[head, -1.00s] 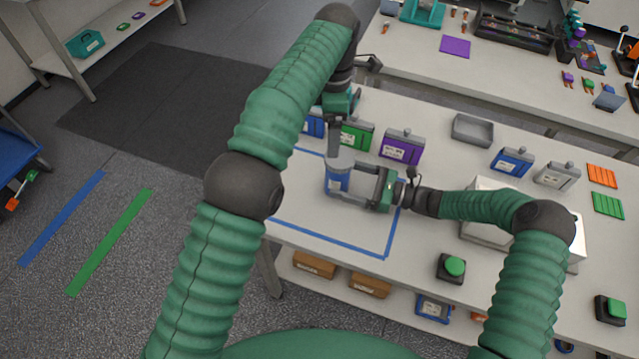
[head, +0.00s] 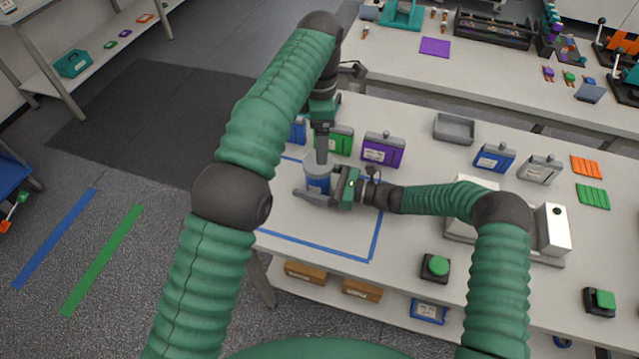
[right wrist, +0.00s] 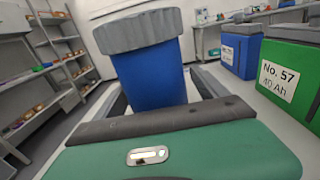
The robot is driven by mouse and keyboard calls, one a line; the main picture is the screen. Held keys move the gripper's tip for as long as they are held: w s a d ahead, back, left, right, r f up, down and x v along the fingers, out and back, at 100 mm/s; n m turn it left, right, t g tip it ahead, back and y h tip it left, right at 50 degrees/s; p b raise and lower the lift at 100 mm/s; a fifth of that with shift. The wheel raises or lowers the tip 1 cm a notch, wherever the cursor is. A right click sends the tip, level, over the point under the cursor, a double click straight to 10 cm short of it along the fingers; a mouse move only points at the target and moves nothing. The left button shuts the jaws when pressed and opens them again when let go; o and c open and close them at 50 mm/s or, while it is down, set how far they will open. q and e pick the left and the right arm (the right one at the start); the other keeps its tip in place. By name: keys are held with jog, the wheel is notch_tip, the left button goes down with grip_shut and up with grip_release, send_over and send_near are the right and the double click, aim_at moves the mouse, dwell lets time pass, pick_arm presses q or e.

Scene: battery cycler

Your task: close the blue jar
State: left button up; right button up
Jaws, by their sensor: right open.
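The blue jar (head: 318,184) stands upright inside the blue tape outline (head: 368,259) on the table. Its grey lid (head: 316,159) sits on its top; in the right wrist view the lid (right wrist: 140,30) covers the mouth of the blue body (right wrist: 150,75). My right gripper (head: 312,190) is open around the jar's body, one finger on each side. My left gripper (head: 322,153) points down from above at the lid. Its fingers show edge-on, so I cannot tell whether they grip the lid.
Green (head: 340,139) and purple (head: 383,149) battery packs stand behind the jar. A grey tray (head: 454,129) and a blue pack (head: 493,158) lie further right. A green button (head: 437,265) is near the front edge. The tabletop in front of the jar is clear.

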jog(key=shift+a, duration=0.3)
jog(key=shift+c, duration=1)
jog(key=shift+a, duration=0.1)
jog(key=c, duration=0.5)
jog(key=shift+d, duration=0.2)
grip_shut()
